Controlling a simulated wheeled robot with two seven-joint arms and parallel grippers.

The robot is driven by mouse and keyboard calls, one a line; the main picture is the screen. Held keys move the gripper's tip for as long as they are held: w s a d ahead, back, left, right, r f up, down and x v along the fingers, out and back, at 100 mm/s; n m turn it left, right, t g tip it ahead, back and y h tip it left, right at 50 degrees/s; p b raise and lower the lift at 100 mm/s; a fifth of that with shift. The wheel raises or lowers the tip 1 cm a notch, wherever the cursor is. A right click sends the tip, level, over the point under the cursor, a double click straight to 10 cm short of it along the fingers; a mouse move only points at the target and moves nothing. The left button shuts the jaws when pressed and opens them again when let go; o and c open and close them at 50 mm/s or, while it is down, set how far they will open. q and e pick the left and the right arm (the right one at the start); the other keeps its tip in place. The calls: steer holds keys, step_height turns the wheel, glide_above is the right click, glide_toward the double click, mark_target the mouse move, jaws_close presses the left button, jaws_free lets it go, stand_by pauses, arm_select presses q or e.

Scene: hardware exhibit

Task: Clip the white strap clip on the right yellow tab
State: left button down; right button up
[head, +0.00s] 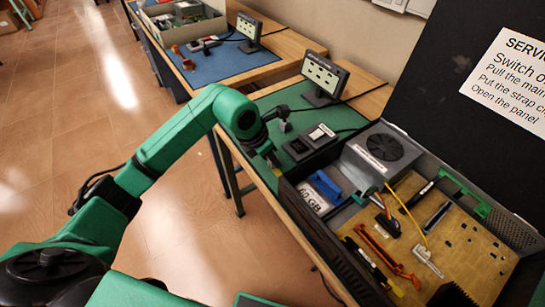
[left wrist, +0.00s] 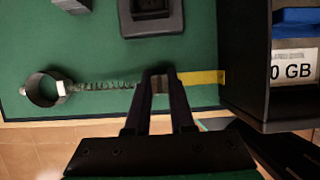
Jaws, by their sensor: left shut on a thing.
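My left gripper (left wrist: 158,76) is shut on the end of a coiled grey strap cord (left wrist: 105,86). That end is mostly hidden between the fingers, so I cannot make out the clip's colour. The cord runs left to a metallic ring-shaped band (left wrist: 42,88) on the green mat. A yellow tab (left wrist: 206,77) sticks out from the dark computer case, right beside the fingers; I cannot tell whether the clip touches it. My right gripper is not in view.
The open case (head: 350,268) holds a drive, a power supply (head: 378,150), a board and loose cables. A switch box (head: 310,146) and a small display (head: 324,74) stand behind the gripper. The raised dark lid (head: 440,90) blocks the right side.

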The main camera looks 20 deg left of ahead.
arm_select(q)
steer(key=shift+f, duration=0.2)
steer(key=c, duration=0.7)
jaws_free()
steer(key=shift+r, duration=0.1)
steer(key=o, duration=0.3)
steer(key=shift+o, duration=0.2)
steer(key=shift+r+p, duration=0.35)
steer(key=shift+r, duration=0.25)
steer(key=shift+r+p, duration=1.95)
steer(key=shift+r, duration=1.1)
